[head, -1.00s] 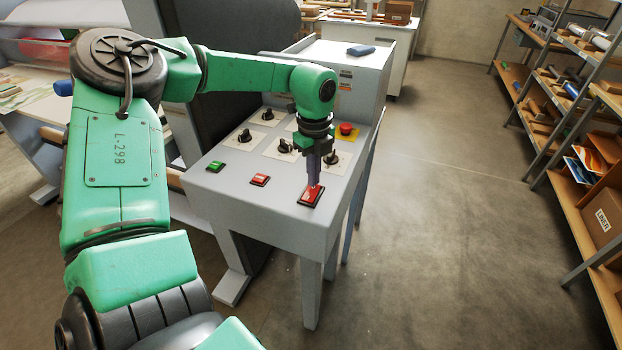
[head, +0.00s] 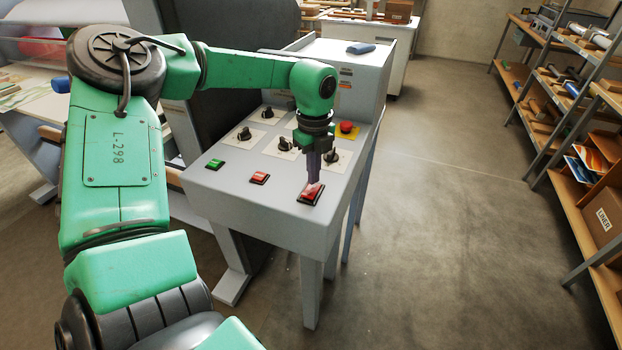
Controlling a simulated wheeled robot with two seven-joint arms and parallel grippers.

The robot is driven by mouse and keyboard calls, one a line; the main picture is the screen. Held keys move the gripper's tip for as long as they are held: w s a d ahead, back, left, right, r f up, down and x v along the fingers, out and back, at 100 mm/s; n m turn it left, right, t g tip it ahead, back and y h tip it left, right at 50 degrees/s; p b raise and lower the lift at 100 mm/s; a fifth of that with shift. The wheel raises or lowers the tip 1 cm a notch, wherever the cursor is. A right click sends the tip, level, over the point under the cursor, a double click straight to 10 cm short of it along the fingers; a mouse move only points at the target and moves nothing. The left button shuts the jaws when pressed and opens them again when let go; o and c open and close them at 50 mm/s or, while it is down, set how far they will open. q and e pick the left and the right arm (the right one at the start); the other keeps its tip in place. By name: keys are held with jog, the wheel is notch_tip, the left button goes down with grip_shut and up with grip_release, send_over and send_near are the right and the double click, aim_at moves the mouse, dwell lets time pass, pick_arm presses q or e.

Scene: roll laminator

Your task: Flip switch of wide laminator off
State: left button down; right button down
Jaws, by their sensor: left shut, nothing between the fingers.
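The wide laminator's grey control panel (head: 230,191) stands in the middle of the head view. A large red rocker switch (head: 309,195) in a dark frame sits at its front right corner. My left gripper (head: 313,182) is shut and empty, pointing down with its fingertips at the switch, seemingly touching it. The fingertips hide part of the switch's far half. A smaller red switch (head: 259,178) and a green switch (head: 215,164) lie to the left along the front edge. My right gripper is not in view.
Several black knobs (head: 285,145) and a red emergency button (head: 346,127) on a yellow plate stand behind the switch. A blue object (head: 361,48) lies on top of the cabinet. Shelves (head: 575,195) line the right; the floor (head: 450,200) between is clear.

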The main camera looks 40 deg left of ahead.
aim_at(314, 186)
pick_arm(q)
notch_tip(314, 186, up, 6)
jog(key=p, duration=0.2)
jog(key=shift+p, duration=0.3)
dwell(0.4)
